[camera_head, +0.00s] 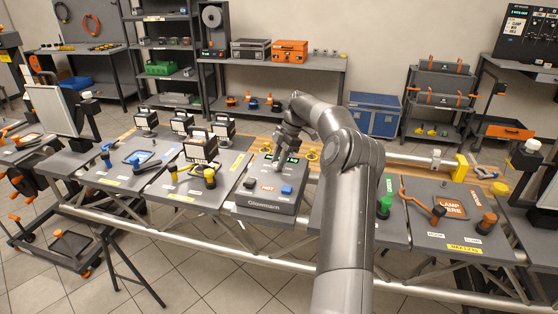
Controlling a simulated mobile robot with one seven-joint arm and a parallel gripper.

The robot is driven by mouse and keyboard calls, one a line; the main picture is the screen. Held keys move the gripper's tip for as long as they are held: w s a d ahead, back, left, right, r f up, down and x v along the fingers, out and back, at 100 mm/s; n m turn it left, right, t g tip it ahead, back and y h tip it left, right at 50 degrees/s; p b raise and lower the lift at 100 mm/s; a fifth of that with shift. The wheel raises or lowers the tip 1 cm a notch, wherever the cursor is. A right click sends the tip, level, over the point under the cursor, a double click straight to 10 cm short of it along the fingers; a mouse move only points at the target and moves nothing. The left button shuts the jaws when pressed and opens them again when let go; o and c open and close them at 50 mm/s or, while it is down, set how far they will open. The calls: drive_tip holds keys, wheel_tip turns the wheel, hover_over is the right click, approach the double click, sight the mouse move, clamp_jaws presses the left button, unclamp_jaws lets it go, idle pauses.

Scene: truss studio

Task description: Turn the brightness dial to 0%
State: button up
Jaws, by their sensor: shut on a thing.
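The dark grey control box (259,203), marked "Glowmarn", sits on the bench in the middle of the camera_head view. My gripper (278,168) points down at the top of the box, left of the display, and is shut on what appears to be the brightness dial. The dial itself is mostly hidden by my fingers, so its setting cannot be read.
Lamp units (201,147) stand on the panels to the left. To the right are a green knob (384,206), an orange hook (421,195) and a "LAMP HERE" pad (449,206). Shelving (270,61) and a blue case (373,114) stand behind the bench.

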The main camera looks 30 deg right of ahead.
drive_tip(key=shift+f+n, duration=0.1)
drive_tip(key=shift+n, duration=0.4)
drive_tip(key=o, duration=1)
drive_tip(key=shift+c, duration=0.2)
drive_tip(key=v, duration=1)
drive_tip(key=shift+w+r, duration=0.2)
drive_tip(key=shift+r, duration=0.2)
drive_tip(key=shift+d, duration=0.1)
